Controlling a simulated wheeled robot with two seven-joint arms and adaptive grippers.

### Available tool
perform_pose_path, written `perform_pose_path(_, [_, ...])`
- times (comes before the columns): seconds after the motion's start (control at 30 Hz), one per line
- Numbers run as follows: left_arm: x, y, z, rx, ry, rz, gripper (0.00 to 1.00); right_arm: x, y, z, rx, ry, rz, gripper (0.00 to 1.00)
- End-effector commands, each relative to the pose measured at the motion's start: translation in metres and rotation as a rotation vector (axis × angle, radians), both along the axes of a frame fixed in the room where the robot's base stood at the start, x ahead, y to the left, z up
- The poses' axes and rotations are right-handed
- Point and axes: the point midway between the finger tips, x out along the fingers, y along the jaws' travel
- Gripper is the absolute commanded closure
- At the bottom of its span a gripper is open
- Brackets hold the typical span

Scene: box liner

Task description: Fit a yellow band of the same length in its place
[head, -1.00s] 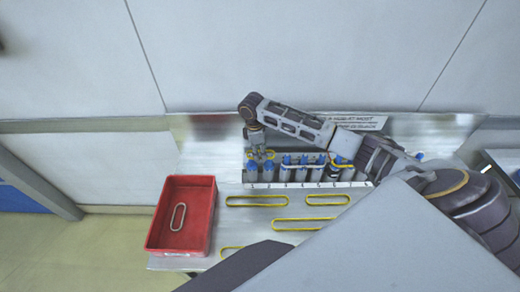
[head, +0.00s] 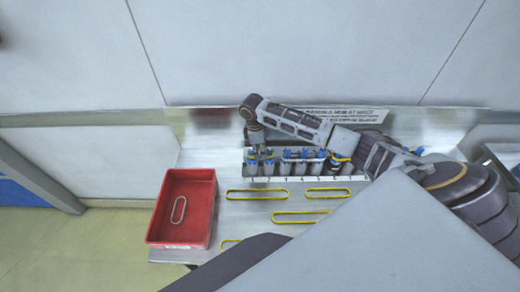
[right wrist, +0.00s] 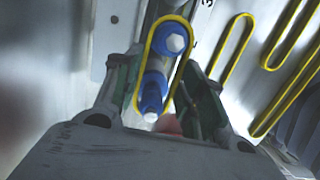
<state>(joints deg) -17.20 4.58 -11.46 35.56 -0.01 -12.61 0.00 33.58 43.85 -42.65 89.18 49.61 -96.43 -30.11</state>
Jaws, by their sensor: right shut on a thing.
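The rack (head: 309,177) holds a row of blue-topped posts with numbers on its front edge. My right gripper (right wrist: 163,66) is at the rack's left end, its fingers either side of a yellow band (right wrist: 189,62) and shut on it. In the right wrist view the loop frames the blue tops of two posts (right wrist: 174,43); I cannot tell how far down the band sits on them. In the head view the right gripper (head: 256,136) partly hides these posts. My left gripper is not in view.
Several loose yellow bands, long (head: 302,212) and shorter (head: 328,191), lie in front of the rack. A red bin (head: 162,215) at the left holds a pale band (head: 179,210). A sign (head: 345,116) stands behind the rack. A band (head: 341,159) sits toward the rack's right end.

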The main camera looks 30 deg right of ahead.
Motion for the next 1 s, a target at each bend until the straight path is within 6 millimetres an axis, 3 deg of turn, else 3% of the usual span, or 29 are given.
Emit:
perform_pose_path(0.23, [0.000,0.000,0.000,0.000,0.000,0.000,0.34,0.000,0.000,0.000,0.000,0.000,0.000,0.74])
perform_pose_path(0.27, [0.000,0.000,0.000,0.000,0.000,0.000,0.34,0.000,0.000,0.000,0.000,0.000,0.000,0.57])
perform_pose_path(0.43, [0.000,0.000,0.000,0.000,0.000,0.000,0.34,0.000,0.000,0.000,0.000,0.000,0.000,0.35])
perform_pose_path(1.0, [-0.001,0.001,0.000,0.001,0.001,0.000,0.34,0.001,0.001,0.010,-0.001,-0.001,0.000,0.34])
